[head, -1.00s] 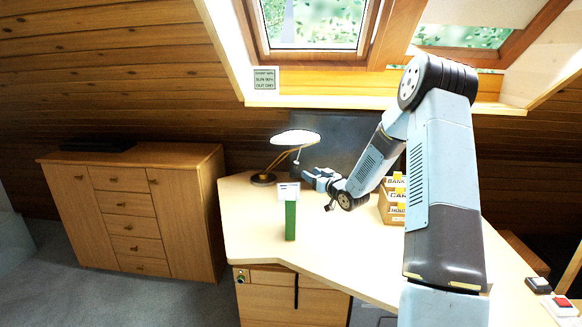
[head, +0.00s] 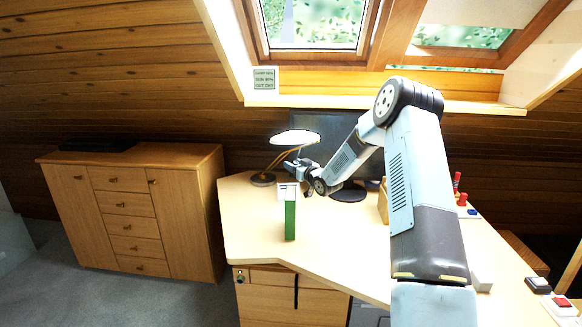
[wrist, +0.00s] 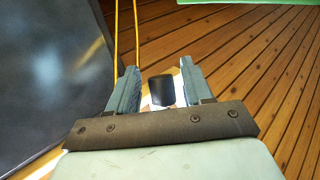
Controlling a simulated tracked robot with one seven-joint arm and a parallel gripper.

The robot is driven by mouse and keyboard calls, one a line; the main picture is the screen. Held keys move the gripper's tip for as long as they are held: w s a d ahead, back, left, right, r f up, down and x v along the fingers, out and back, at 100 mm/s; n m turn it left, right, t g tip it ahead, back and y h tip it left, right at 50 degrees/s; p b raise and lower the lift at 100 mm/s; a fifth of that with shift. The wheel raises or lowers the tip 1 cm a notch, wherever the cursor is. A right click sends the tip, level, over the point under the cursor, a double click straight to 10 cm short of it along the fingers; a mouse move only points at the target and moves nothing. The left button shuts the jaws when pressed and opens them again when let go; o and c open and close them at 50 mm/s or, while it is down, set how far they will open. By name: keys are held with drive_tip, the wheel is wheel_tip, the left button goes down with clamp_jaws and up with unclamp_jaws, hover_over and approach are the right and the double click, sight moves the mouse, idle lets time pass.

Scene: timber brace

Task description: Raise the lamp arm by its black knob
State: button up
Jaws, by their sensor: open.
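The desk lamp stands at the back left of the desk, with a glowing white shade (head: 296,136), a brass arm (head: 277,160) and a dark round base (head: 262,179). My gripper (head: 291,164) is just below the shade, at the right of the lamp arm. In the wrist view, the black knob (wrist: 161,90) shows between the two open fingers of my gripper (wrist: 157,82), with a gap on each side. From the head view the knob is hidden or too small to make out. Two thin yellow rods (wrist: 126,35) rise at the upper left of the wrist view.
A dark monitor (head: 340,130) stands behind my forearm; its dark panel (wrist: 45,70) fills the left of the wrist view. A green and white upright object (head: 290,215) stands in front of the lamp. The desk's left front (head: 250,225) is clear.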

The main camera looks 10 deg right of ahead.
drive_tip(key=shift+c, duration=0.2)
clamp_jaws()
idle(0.4)
